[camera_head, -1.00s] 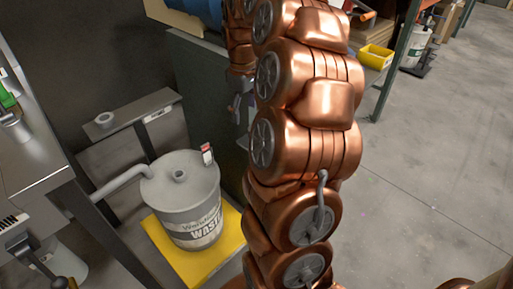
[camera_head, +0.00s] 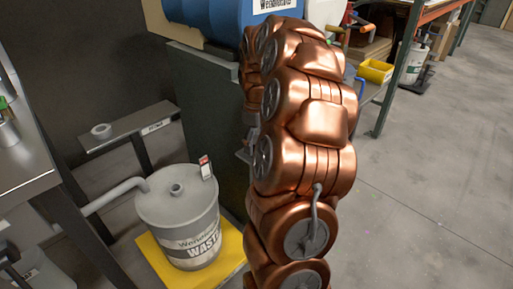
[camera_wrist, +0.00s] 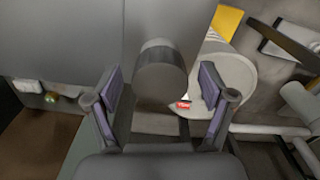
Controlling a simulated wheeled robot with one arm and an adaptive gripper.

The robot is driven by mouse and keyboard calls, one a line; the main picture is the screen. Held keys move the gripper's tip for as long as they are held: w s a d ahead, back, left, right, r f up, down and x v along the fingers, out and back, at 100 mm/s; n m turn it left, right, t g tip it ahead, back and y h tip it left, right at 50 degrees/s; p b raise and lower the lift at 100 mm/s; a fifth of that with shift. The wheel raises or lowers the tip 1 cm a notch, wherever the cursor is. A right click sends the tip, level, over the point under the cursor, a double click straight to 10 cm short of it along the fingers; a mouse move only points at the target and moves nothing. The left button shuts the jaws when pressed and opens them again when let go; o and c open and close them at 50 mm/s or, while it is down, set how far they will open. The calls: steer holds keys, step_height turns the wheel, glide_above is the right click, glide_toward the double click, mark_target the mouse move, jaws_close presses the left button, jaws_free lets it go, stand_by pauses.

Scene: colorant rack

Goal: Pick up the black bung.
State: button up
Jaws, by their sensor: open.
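In the wrist view a dark grey-black stubby cylinder (camera_wrist: 160,82) with a paler band shows between the two fingers; it looks like the black bung, though I cannot be sure. My gripper (camera_wrist: 160,90) is open, one finger on each side of the cylinder with a gap on both sides. How far the cylinder lies beyond the fingertips is hard to tell. In the head view my copper arm hides nearly all of the gripper, and I cannot make out the bung there.
A grey waste drum (camera_head: 178,210) with a red-and-white tag stands on a yellow base (camera_head: 158,257), left of my arm. A dark cabinet (camera_head: 207,110) with a blue barrel (camera_head: 215,14) on top stands behind. A narrow shelf (camera_head: 128,127) holds a pale ring. Open floor lies right.

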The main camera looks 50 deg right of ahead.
steer(key=shift+f, duration=0.35)
steer(key=c, duration=1.3)
